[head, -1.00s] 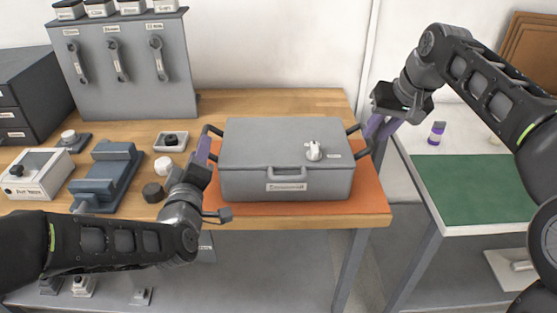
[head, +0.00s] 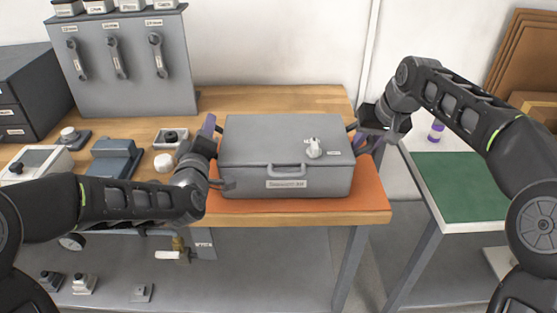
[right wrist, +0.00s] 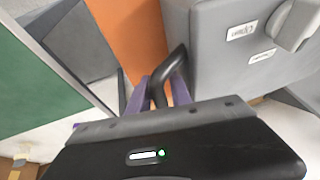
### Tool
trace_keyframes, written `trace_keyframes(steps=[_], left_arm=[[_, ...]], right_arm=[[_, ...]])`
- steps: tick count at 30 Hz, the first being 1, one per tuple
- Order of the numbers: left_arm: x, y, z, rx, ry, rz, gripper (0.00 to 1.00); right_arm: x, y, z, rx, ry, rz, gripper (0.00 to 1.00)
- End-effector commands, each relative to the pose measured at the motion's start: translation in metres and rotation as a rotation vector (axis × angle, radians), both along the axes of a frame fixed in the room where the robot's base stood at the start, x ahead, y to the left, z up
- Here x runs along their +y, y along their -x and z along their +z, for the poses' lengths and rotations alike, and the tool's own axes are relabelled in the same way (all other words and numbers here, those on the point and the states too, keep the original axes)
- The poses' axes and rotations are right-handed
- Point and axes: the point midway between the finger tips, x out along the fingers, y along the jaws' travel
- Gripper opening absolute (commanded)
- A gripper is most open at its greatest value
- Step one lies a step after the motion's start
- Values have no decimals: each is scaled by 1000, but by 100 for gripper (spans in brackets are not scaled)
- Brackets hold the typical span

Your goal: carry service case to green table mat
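The grey service case (head: 250,150) sits closed on the orange mat (head: 376,198) at the front of the wooden bench. It has a black side handle at each end and a front handle. My left gripper (head: 209,128) is at the case's left end; its fingers and the left handle are partly hidden. My right gripper (head: 368,138) is at the right end. In the right wrist view, its purple fingers (right wrist: 160,92) stand apart on either side of the black right handle (right wrist: 172,68). The green table mat (head: 462,187) lies empty on the white table at right.
A purple-banded bottle (head: 436,131) stands behind the green mat. A gap separates the bench from the white table (head: 455,228). Blue-grey equipment (head: 114,157) and small parts lie left of the case. A grey tool panel (head: 125,70) stands behind them.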

Motion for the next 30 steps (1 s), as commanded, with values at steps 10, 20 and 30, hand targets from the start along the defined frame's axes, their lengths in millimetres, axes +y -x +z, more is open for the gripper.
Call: trace_keyframes(steps=[10,20,30], left_arm=[[0,0,0,0,0,0,28],[0,0,0,0,0,0,1],[0,0,0,1,1,1,0]], right_arm=[[0,0,0,0,0,0,14],[0,0,0,0,0,0,0],[0,0,1,0,0,0,0]])
